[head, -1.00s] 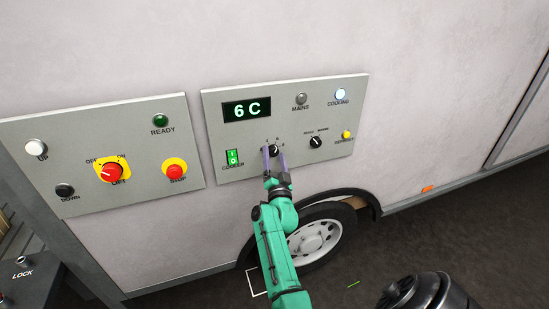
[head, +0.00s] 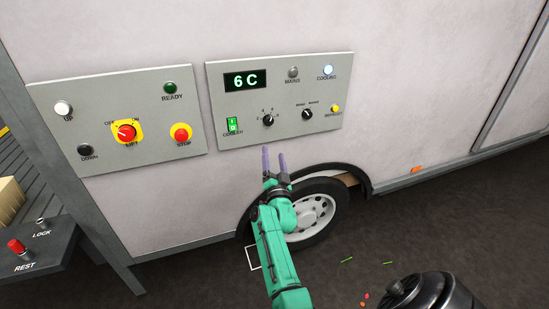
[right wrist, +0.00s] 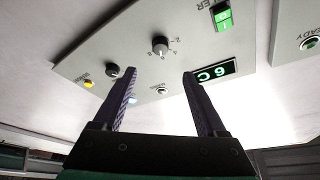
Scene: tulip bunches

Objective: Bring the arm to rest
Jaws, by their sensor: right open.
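My right gripper (head: 274,160) is open and empty in the head view, below the cooler panel (head: 225,150) and in front of the van wall. Its two purple fingers point up, apart from the temperature knob (head: 268,120). In the right wrist view the open fingers (right wrist: 162,85) stand apart with nothing between them, and the knob (right wrist: 160,45) shows beyond them. The display (head: 247,80) reads 6 C. The green cooler switch (head: 232,125) is lit, and the cooling lamp (head: 328,70) glows bluish white. My left gripper is not in view.
The lift panel (head: 118,165), with a red lift knob (head: 126,132) and stop button (head: 181,135), is to the left. A grey console (head: 50,258) with a red REST control (head: 16,246) stands lower left. The van wheel (head: 312,212) is close behind my right arm. Dark ground lies at right.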

